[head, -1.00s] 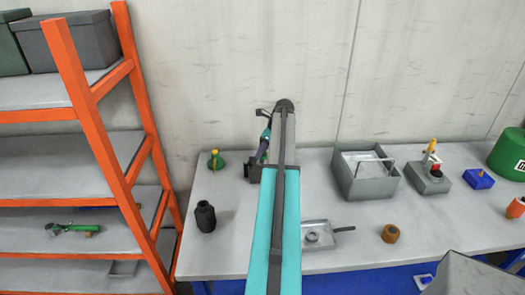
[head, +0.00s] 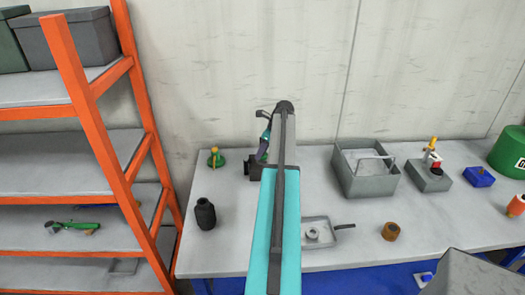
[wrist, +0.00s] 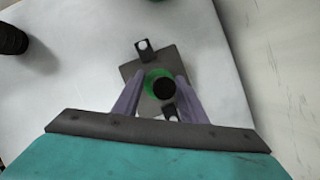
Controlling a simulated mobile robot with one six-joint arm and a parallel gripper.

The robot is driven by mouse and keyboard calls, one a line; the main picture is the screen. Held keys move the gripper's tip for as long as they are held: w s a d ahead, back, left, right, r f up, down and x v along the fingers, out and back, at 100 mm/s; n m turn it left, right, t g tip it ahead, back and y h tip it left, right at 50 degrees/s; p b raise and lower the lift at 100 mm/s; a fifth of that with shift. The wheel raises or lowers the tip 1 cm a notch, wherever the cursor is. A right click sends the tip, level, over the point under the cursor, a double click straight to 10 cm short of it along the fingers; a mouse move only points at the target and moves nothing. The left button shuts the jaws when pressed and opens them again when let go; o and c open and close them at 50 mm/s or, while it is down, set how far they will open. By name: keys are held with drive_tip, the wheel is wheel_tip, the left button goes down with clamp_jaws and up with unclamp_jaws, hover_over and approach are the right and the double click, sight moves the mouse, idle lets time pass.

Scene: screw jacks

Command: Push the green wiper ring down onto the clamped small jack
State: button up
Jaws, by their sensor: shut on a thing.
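In the wrist view my gripper (wrist: 157,92) has its two purple fingers shut on the green wiper ring (wrist: 149,82), one on each side. The dark round top of the small jack (wrist: 163,88) shows inside the ring, off toward its lower right. The jack is over a grey plate (wrist: 136,70) with black clamp pieces at its far and near sides. I cannot tell how far down the ring sits on the jack. In the head view my teal arm hides the ring and most of the clamp area; a dark part of the fixture (head: 254,168) shows beside the arm.
A black ribbed jack (head: 205,214) stands left on the workbench (head: 215,257). A green piece with a yellow top (head: 216,158) is behind it. A shallow tray (head: 326,237), a brown ring (head: 390,231) and a grey box (head: 368,181) are on the right. An orange shelf (head: 110,160) stands left.

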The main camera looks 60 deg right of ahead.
drive_tip(key=shift+f, duration=0.65)
idle(1.0)
drive_tip(key=o, duration=1.1)
drive_tip(key=shift+r, duration=0.1)
drive_tip(key=b+v, duration=0.4)
drive_tip(key=v, duration=0.9)
drive_tip(key=shift+r+b, duration=0.3)
drive_tip(key=shift+b, duration=0.05)
drive_tip(key=shift+s, duration=0.1)
